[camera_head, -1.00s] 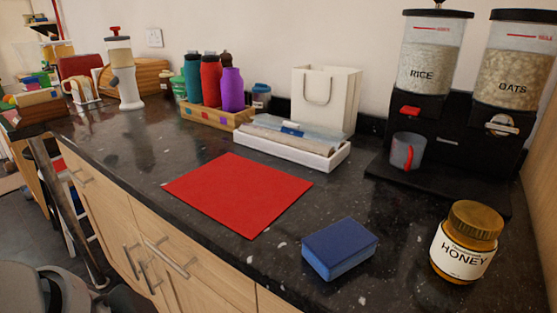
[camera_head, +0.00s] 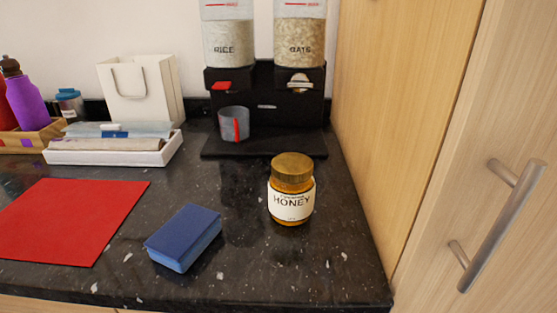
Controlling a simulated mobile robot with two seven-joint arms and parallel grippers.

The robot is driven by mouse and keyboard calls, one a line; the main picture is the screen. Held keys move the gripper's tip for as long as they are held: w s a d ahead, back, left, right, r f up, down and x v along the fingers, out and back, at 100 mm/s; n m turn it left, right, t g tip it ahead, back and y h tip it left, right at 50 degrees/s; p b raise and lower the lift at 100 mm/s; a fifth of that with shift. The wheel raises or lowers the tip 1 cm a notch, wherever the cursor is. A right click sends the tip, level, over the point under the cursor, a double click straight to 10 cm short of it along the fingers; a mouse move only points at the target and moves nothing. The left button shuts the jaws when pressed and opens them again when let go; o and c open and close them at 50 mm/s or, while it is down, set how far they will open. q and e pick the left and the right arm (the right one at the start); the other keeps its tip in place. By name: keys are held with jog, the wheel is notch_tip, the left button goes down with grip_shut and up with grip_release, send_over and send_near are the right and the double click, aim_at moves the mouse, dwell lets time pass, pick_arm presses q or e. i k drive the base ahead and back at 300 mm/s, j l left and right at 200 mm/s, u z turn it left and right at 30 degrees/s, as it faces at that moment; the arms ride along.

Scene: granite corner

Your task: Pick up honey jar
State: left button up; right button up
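The honey jar (camera_head: 291,190) stands upright on the dark speckled counter, right of the middle of the head view. It has a gold-brown lid, amber glass and a white label reading HONEY. Nothing touches it. Neither of my grippers shows in the head view.
A blue sponge (camera_head: 183,237) lies left of the jar, and a red mat (camera_head: 70,220) farther left. Behind the jar stands a black dispenser (camera_head: 266,102) with a grey mug (camera_head: 234,123). A wooden cabinet (camera_head: 410,110) bounds the counter on the right. The counter around the jar is clear.

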aim_at(291, 183)
jog(key=i+j, duration=0.1)
jog(key=j, duration=0.25)
jog(key=i+j+z, duration=0.1)
jog(key=j, duration=0.2)
jog(key=i+j, duration=0.15)
jog(key=j, duration=0.2)
jog(key=i+j+z, duration=0.1)
jog(key=j, duration=0.25)
